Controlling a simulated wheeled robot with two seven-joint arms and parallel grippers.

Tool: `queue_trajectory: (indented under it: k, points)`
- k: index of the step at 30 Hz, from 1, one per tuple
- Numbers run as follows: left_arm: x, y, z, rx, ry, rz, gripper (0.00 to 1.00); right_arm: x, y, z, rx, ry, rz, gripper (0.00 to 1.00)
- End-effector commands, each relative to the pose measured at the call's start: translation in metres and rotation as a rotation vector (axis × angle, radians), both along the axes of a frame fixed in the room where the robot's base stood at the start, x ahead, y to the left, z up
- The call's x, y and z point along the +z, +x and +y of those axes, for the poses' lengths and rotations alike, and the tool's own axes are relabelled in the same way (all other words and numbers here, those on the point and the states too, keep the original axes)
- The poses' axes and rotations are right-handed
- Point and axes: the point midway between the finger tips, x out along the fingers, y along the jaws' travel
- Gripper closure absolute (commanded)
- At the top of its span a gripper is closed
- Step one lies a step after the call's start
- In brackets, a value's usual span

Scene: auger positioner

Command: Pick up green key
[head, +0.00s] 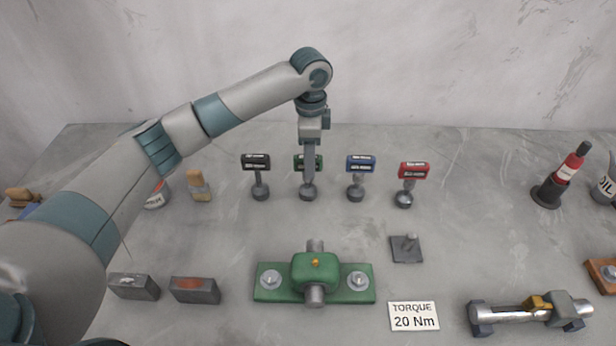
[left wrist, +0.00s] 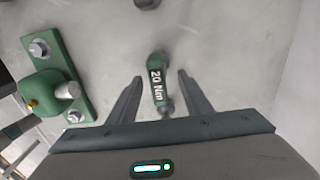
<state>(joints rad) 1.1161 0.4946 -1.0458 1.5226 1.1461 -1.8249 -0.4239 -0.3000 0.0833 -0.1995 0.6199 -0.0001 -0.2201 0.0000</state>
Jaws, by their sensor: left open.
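The green key (head: 319,162) stands upright in a row of similar keys, its head partly hidden behind my gripper's fingers in the head view. My left gripper (head: 309,172) points straight down over it. In the left wrist view the green key (left wrist: 157,84), marked "20 Nm", lies between the two spread fingers of the left gripper (left wrist: 160,77), with a gap on each side. The left gripper is open and holds nothing. My right gripper is in neither view.
A black key (head: 256,161) stands to the left, a blue key (head: 361,163) and a red key (head: 414,170) to the right. A green bolted fixture (head: 266,292) and a "TORQUE 20 Nm" card (head: 414,316) are nearer. The wall is behind.

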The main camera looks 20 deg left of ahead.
Motion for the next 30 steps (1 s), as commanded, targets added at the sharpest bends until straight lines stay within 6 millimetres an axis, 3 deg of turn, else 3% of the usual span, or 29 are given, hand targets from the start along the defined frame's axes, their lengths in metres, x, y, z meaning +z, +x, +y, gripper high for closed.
queue_trajectory:
  k: [12,20,24,30]
  points:
    - [-0.004,0.000,0.001,0.001,0.000,0.000,0.55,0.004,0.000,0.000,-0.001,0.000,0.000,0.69]
    - [-0.029,-0.004,0.004,0.000,0.001,0.002,0.55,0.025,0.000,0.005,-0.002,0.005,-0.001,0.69]
    - [-0.046,-0.004,0.004,0.001,0.001,0.001,0.55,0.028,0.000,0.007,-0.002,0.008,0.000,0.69]
    - [-0.053,-0.003,0.003,-0.001,0.000,-0.001,0.55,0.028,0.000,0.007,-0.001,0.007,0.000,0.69]
